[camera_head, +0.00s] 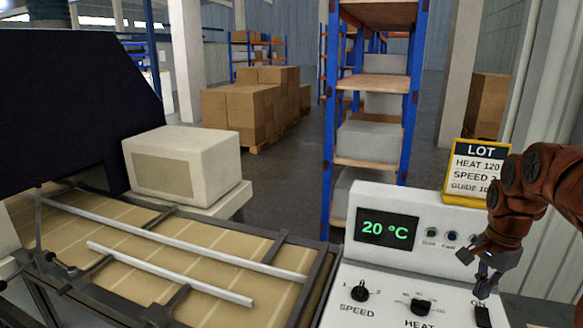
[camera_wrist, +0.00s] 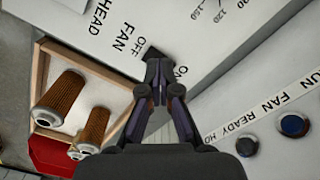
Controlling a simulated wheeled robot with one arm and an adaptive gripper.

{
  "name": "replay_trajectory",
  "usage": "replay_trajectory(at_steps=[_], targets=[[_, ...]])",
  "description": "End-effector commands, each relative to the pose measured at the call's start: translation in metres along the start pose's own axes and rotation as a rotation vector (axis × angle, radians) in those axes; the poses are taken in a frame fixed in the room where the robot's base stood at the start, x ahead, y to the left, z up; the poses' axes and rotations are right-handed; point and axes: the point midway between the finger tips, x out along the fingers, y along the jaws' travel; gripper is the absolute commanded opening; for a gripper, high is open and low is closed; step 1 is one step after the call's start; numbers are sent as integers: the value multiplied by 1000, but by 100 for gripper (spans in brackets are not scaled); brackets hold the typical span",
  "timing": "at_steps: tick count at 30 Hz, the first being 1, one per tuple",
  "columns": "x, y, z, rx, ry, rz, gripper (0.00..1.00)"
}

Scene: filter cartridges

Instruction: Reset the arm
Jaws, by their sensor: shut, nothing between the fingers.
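My gripper (camera_head: 484,288) is at the end of the reddish-brown arm (camera_head: 522,195) at the right of the head view, in front of the white control panel (camera_head: 385,270). In the wrist view, my gripper (camera_wrist: 160,72) is shut and empty. Its tips are at the dark fan switch (camera_wrist: 152,53), between the OFF and ON labels. I cannot tell whether they touch it. The switch also shows in the head view (camera_head: 483,317), just below the tips. The fingers partly hide the switch's surroundings.
The panel has a speed knob (camera_head: 360,290), a heat knob (camera_head: 420,306) and a display (camera_head: 387,229) reading 20 °C. A yellow-edged lot card (camera_head: 476,171) stands behind it. A conveyor (camera_head: 120,275) is at left. Filter cartridges (camera_wrist: 60,98) lie in a wooden tray (camera_wrist: 88,62).

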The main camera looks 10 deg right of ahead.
Motion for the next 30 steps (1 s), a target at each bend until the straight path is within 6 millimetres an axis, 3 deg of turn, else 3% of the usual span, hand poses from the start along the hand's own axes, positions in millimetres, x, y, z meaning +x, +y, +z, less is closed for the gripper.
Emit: replay_trajectory(at_steps=[6,14,21,30], targets=[[-17,-14,90,-356,-4,-7,0],[-17,9,190,-740,-23,19,0],[-4,54,258,-1032,-48,58,0],[26,126,312,-1298,-101,110,0]])
